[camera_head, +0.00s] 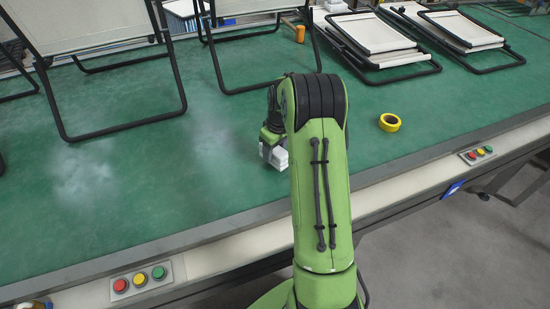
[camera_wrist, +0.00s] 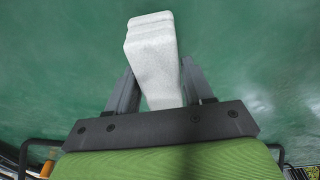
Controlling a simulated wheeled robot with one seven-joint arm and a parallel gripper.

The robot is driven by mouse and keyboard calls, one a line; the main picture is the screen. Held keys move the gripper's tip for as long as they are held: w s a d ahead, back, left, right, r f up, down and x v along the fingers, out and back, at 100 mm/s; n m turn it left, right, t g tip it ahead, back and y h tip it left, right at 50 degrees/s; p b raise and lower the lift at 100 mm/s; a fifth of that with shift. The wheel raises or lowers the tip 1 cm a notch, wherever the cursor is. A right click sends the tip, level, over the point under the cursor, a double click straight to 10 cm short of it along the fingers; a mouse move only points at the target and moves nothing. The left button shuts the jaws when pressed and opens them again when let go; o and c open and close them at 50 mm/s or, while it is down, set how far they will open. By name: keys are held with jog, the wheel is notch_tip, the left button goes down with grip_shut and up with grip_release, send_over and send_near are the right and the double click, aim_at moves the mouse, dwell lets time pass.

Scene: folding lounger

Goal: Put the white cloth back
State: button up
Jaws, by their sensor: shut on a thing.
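My gripper (camera_wrist: 157,90) is shut on the white cloth (camera_wrist: 152,45), a thick folded block with layered edges. In the wrist view the cloth sticks out between and beyond the two dark fingers. In the head view the white cloth (camera_head: 279,157) shows at the tip of my gripper (camera_head: 272,148), over the green table (camera_head: 215,195). I cannot tell whether the cloth touches the table. My green arm hides part of the table behind it.
A yellow tape roll (camera_head: 389,122) lies to the right. Folded loungers (camera_head: 385,35) lie at the back right; an opened lounger frame (camera_head: 110,133) stands at the left. An orange cylinder (camera_head: 300,34) stands at the back. Button panels (camera_head: 140,281) (camera_head: 478,154) line the front edge.

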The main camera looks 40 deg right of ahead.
jog(key=shift+f, duration=1.35)
jog(key=shift+f+b, duration=0.1)
jog(key=shift+b, duration=0.2)
jog(key=o, duration=1.3)
